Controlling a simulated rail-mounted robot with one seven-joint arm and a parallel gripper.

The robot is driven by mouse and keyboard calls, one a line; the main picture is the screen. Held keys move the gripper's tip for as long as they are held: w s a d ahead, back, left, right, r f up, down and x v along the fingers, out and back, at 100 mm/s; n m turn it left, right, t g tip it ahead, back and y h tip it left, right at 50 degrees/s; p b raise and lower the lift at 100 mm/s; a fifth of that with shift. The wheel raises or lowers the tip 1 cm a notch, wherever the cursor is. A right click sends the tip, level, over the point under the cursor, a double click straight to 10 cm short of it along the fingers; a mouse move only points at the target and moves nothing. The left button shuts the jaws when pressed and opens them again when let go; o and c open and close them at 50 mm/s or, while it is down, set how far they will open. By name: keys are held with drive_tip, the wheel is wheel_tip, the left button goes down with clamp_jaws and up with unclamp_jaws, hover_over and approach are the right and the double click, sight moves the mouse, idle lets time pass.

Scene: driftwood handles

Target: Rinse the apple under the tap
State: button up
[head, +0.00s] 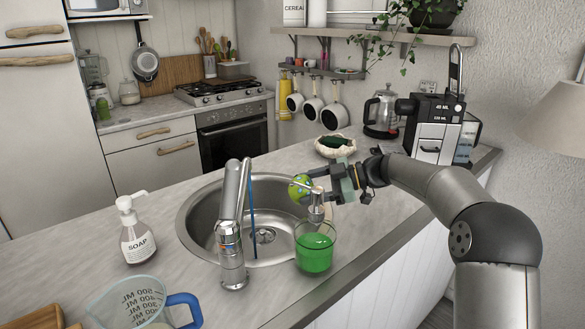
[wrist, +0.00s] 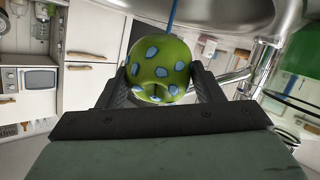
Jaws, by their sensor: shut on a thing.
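The apple (head: 300,188) is green with blue patches. It also fills the middle of the wrist view (wrist: 159,65), between both fingers. My gripper (head: 312,186) is shut on it and holds it above the right part of the sink (head: 190,225). The silver tap (head: 232,240) stands at the sink's front edge. A thin blue stream (head: 252,215) runs down from its spout into the basin. In the head view the apple is to the right of the stream, apart from it. In the wrist view the stream (wrist: 173,14) shows beyond the apple.
A glass of green liquid (head: 314,252) and a metal dispenser (head: 316,207) stand by the sink's right rim, close below my gripper. A soap bottle (head: 137,235) stands left of the sink. A measuring jug (head: 140,302) is at the front. A bowl (head: 335,146) stands behind my gripper.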

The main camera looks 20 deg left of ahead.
drive_tip(key=d+p, duration=0.1)
drive_tip(key=d+r+p, duration=0.1)
drive_tip(key=p, duration=0.1)
drive_tip(key=d+p, duration=0.1)
drive_tip(key=p, duration=0.1)
drive_tip(key=shift+s+d+r, duration=0.15)
drive_tip(key=shift+d+r, duration=0.1)
drive_tip(key=shift+r, duration=0.1)
drive_tip(key=shift+s+d+f+p, duration=0.15)
drive_tip(key=shift+d+p, duration=0.3)
drive_tip(key=shift+p, duration=0.5)
drive_tip(key=shift+p, duration=0.55)
